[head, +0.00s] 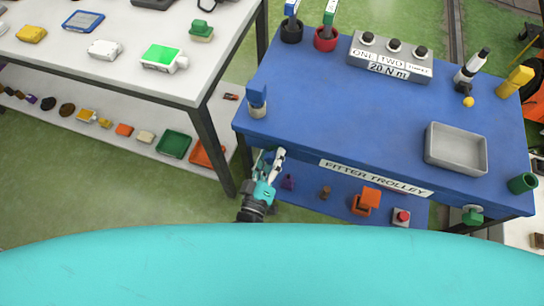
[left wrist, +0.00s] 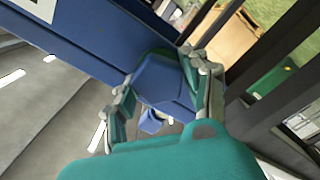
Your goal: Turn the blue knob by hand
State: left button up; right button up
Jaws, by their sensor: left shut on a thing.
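The blue knob (left wrist: 162,82) shows in the left wrist view, close to the blue front of the trolley. It lies between the two fingers of my left gripper (left wrist: 165,88), which is shut on it. In the head view my left gripper (head: 270,162) is at the left end of the trolley's front edge, low beside the tabletop. There the fingers mostly hide the knob, and only a small bit of blue shows by them. My right gripper is not in view.
The blue fitter trolley (head: 325,120) carries a grey tray (head: 455,163), a torque box (head: 390,70) and a blue-topped item (head: 257,100) near its left corner. A green knob (head: 473,215) is on its right front. A white-topped bench (head: 130,75) stands left, its leg near my gripper.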

pick_arm(q)
jog(key=o, duration=1)
jog(key=shift+w, duration=0.1)
jog(key=shift+o, duration=0.2)
jog(key=shift+s+a, duration=0.1)
jog(key=shift+s, duration=0.3)
jog(key=v, duration=1.1)
jog(key=shift+s, duration=0.1)
